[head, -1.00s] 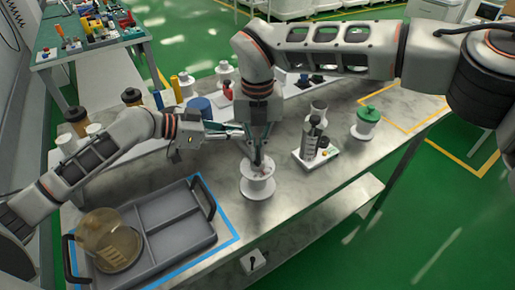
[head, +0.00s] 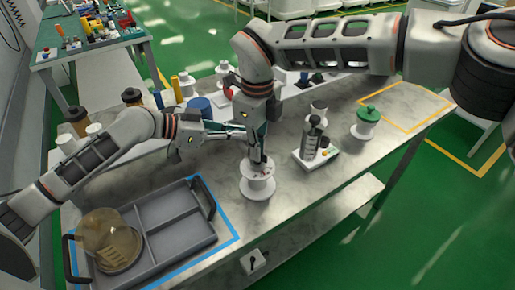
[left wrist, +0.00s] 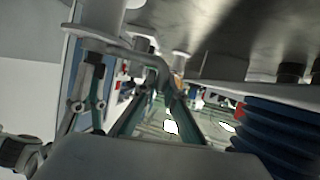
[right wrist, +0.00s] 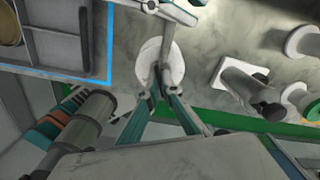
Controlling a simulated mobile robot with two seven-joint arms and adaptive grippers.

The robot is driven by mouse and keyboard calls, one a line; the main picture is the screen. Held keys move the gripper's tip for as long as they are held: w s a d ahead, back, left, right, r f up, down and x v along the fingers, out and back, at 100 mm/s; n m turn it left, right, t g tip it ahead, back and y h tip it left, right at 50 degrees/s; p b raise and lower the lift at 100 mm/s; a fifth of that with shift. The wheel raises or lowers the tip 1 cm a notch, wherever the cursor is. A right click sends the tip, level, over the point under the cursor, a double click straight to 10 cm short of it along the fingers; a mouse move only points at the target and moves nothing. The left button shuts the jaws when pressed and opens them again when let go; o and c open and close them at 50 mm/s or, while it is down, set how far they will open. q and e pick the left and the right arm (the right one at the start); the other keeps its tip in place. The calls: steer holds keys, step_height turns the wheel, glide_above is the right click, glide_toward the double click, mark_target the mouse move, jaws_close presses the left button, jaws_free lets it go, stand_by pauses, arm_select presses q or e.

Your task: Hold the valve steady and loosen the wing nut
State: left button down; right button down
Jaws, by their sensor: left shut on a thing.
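The valve (head: 257,187) is a white, spool-shaped body with round flanges, standing upright on the grey worktop. It also shows in the right wrist view (right wrist: 174,62). My left gripper (head: 243,131) reaches in from the left at the valve's upper part and is shut on it. My right gripper (head: 259,160) points down from above onto the valve's top, with its fingertips close together there. The fingers cover the wing nut, so I cannot make it out or tell whether they grip it.
A grey divided tray (head: 187,262) with an amber domed container (head: 108,240) is at the front left. A white block with a grey bottle (head: 311,140) and a green-topped white spool (head: 367,122) stand to the right. Bare worktop lies between them.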

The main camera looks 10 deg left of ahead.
steer(key=n, duration=0.5)
stand_by(0.6)
steer(key=c, duration=2.2)
jaws_free()
steer(key=shift+c, duration=0.2)
